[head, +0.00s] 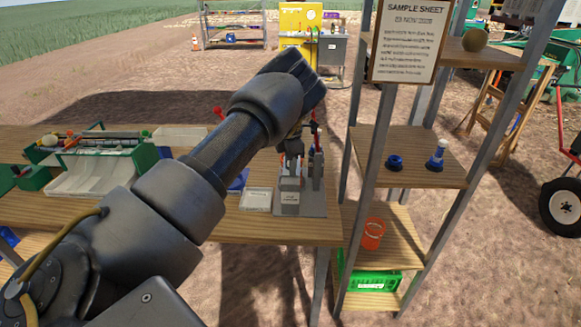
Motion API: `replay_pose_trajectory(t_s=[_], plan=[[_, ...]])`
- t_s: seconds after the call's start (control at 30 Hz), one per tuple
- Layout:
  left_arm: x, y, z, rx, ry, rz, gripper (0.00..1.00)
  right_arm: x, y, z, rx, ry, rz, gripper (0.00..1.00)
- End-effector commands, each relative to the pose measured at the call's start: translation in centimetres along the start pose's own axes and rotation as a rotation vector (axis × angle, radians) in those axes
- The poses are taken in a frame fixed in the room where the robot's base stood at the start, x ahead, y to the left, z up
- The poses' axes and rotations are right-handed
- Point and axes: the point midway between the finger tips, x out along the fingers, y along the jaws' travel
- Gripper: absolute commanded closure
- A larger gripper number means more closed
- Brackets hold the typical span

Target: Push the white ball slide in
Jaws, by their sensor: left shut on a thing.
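A small grey device (300,200) with upright metal parts and red-tipped levers stands at the right end of the wooden table. My left arm reaches across the view to it. My left gripper (293,133) is mostly hidden behind my wrist, just above the device. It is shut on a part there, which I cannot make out. I cannot pick out a white ball or its slide; my arm covers much of that area. My right gripper is not in view.
The wooden table (262,228) holds a green-ended tray machine (92,172) at left and a clear flat box (256,199) near the device. A metal-framed shelf (440,173) stands close on the right, with a sign (408,40) on it.

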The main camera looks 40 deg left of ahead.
Motion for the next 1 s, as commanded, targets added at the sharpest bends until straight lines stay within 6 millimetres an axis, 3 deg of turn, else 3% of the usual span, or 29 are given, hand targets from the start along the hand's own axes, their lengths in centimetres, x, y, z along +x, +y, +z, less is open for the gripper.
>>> replay_pose_trajectory(t_s=[0.3, 0.33, 0.53, 1.0], plan=[[-0.07, 0.31, 0.15, 0.000, -0.002, 0.003, 1.00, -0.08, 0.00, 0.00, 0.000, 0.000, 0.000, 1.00], [-0.08, 0.31, 0.15, 0.000, -0.002, 0.004, 0.75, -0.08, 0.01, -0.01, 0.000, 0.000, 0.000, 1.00], [-0.05, 0.28, 0.12, 0.000, -0.001, 0.002, 0.51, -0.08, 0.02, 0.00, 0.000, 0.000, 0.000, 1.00], [-0.05, 0.24, 0.04, -0.001, 0.000, 0.000, 0.51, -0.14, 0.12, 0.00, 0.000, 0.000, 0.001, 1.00]])
